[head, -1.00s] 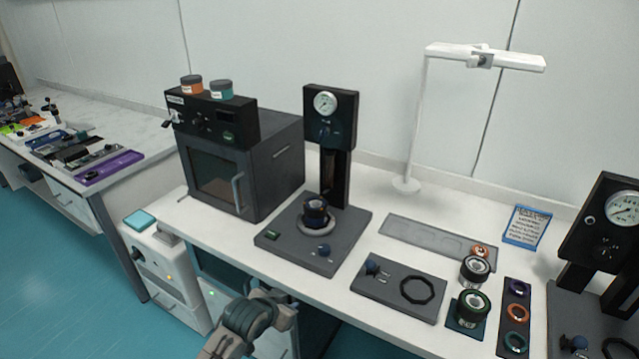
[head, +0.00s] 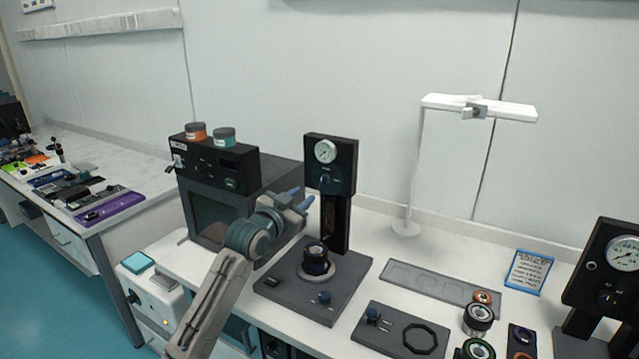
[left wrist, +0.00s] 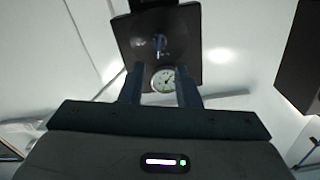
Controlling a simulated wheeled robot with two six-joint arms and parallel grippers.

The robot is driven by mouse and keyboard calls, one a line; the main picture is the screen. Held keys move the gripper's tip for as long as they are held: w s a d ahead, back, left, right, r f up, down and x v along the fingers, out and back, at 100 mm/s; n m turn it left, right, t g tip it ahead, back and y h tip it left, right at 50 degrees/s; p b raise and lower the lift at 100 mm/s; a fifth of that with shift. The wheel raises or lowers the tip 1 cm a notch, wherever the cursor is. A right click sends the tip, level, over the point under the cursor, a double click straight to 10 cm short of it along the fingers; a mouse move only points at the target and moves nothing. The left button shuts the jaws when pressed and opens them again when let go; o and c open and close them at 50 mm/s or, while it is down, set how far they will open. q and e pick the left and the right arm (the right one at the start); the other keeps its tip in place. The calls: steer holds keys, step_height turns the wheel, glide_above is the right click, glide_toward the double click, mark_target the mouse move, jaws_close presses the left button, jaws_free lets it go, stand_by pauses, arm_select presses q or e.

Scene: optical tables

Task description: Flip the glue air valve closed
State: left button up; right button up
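A black press-like station has an upright head panel (head: 343,172) with a round white gauge (head: 325,152). A small blue valve lever (head: 324,179) sits below the gauge; its exact angle is too small to tell. In the left wrist view the panel appears inverted, with the gauge (left wrist: 163,80) and the blue lever (left wrist: 160,45) seen between my fingers. My left gripper (head: 298,198) is open and empty, in front and to the left of the panel, apart from the lever. Its two blue fingers (left wrist: 160,88) point at the panel. My right gripper is not in view.
A dark oven (head: 207,210) stands left of the station, with two jars on top. The station base (head: 290,290) holds a dark blue-banded cylinder (head: 316,258). A white lamp (head: 410,170) and a second gauge station (head: 600,270) are to the right.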

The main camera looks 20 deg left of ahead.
mark_target(320, 184)
arm_select(q)
steer(key=w+p, duration=0.1)
steer(key=w, duration=0.4)
steer(key=w+d+p, duration=0.1)
steer(key=w, duration=0.2)
steer(key=shift+w+p, duration=0.25)
steer(key=shift+p, duration=0.05)
steer(key=shift+w, duration=0.5)
steer(key=shift+f, duration=0.1)
jaws_close()
